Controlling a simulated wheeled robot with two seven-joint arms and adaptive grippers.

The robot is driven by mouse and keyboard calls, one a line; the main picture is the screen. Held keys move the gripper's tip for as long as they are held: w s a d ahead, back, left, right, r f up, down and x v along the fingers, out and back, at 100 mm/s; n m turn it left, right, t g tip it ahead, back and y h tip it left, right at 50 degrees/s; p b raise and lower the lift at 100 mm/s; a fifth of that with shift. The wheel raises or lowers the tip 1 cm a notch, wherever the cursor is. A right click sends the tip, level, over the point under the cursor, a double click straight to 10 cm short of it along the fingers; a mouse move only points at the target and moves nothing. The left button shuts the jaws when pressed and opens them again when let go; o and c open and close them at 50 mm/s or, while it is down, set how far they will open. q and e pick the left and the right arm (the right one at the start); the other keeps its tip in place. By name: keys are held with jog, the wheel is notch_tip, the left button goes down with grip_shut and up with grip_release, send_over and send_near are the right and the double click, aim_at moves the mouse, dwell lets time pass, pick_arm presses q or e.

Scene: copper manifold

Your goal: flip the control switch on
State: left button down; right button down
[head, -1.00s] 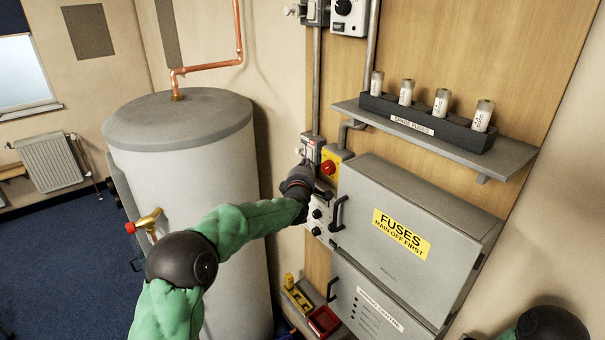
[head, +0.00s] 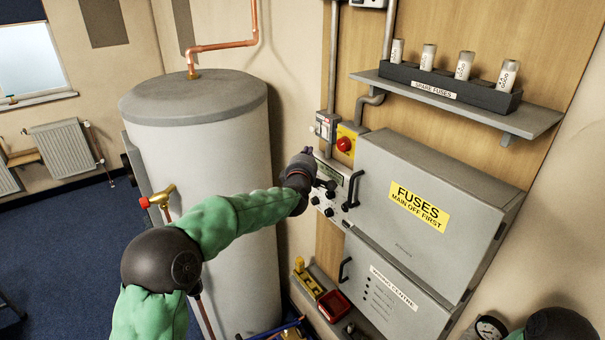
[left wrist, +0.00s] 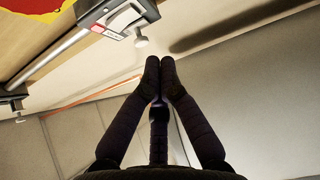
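A small grey switch box (head: 326,124) with a white and red label is on the wooden board, left of the red knob. It shows near the top in the left wrist view (left wrist: 112,18), with a pale round-ended lever (left wrist: 140,41) sticking out. I take this to be the control switch; its label is too small to read. My left gripper (head: 306,154) is just below and left of the box in the head view. In the left wrist view its fingertips (left wrist: 160,64) meet with nothing visible between them, apart from the lever. My right gripper is out of view.
A red knob on a yellow plate (head: 345,144) is right of the box. A grey fuse cabinet (head: 427,185) and a dial panel (head: 328,197) are below. A fuse shelf (head: 540,120) juts out above. A large grey cylinder (head: 205,150) stands left.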

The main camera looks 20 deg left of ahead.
pick_arm(q)
jog(key=s+d+b, duration=0.1)
jog(key=s, duration=0.5)
jog(key=shift+s+f, duration=0.2)
jog(key=shift+f, duration=0.25)
jog(key=shift+s, duration=0.1)
jog(key=shift+f, duration=0.1)
